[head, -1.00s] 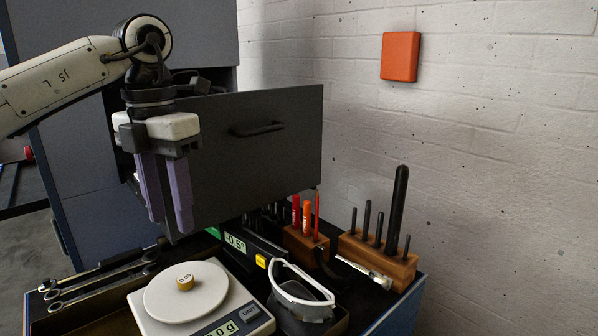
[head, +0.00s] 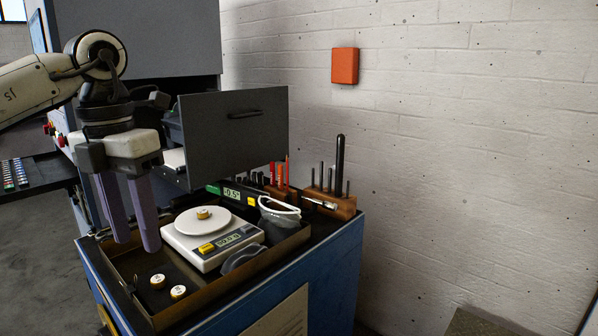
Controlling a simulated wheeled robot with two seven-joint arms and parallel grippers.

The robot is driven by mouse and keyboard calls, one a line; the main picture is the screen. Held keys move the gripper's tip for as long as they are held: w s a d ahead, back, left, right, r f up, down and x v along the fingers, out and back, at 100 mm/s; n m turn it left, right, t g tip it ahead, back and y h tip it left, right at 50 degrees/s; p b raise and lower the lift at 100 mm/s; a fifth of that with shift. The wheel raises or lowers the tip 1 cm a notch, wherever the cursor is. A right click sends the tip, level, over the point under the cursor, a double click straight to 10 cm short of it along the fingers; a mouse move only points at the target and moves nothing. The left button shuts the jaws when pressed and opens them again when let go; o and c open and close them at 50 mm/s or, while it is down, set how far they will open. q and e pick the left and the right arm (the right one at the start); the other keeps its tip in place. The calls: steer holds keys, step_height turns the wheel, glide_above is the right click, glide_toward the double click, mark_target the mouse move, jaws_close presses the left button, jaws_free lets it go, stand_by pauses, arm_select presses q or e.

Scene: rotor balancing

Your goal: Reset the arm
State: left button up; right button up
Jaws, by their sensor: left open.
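My left arm comes in from the left. Its gripper (head: 131,244) points down with two purple fingers apart and nothing between them. It hangs in front of the open grey drawer (head: 235,135) and over the left side of the brown tray (head: 205,303). Behind and right of it, a white scale (head: 216,240) with a round pan holds a small brass weight (head: 203,213). My right gripper is not in view.
The blue cart (head: 330,270) carries a wooden block with dark tools (head: 328,203), a digital level (head: 232,192), white-framed goggles (head: 279,209) and red markers (head: 280,174). An orange box (head: 344,66) is on the white brick wall. Open floor lies at the left.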

arm_select(q)
steer(key=s+d+f+m+g+h, duration=0.15)
steer(key=d+f+h, duration=0.35)
steer(key=d, duration=0.5)
steer(key=s+d+f+m+g+h, duration=0.1)
steer(key=s+d+f+g+h, duration=0.1)
steer(key=d+f, duration=0.7)
steer(key=s+d+r+n+t+h, duration=0.1)
steer(key=s+d+r+n+h, duration=0.1)
steer(key=d+n+h, duration=0.35)
steer(key=s+d+r+n+t+h, duration=0.1)
steer(key=d+r+n+h, duration=0.1)
steer(key=d+h, duration=0.6)
steer(key=w+a+f+n+t+y, duration=0.2)
steer(key=a+f+n+t+y, duration=0.45)
steer(key=f+n+t, duration=0.5)
steer(key=w+a+f+n+t+y, duration=0.3)
steer(key=a+f+n+t+y, duration=0.35)
steer(key=n, duration=0.75)
steer(key=s+a+f+n+g+y, duration=0.2)
steer(key=s+a+f, duration=0.4)
steer(key=s+f, duration=0.4)
steer(key=s+a+f+n+g+y, duration=0.3)
steer(key=s+a+f+n+g, duration=0.2)
steer(key=s+f, duration=0.5)
step_height(320, 180, down, 3)
steer(key=shift+a+r+g, duration=0.1)
steer(key=shift+a+g, duration=0.45)
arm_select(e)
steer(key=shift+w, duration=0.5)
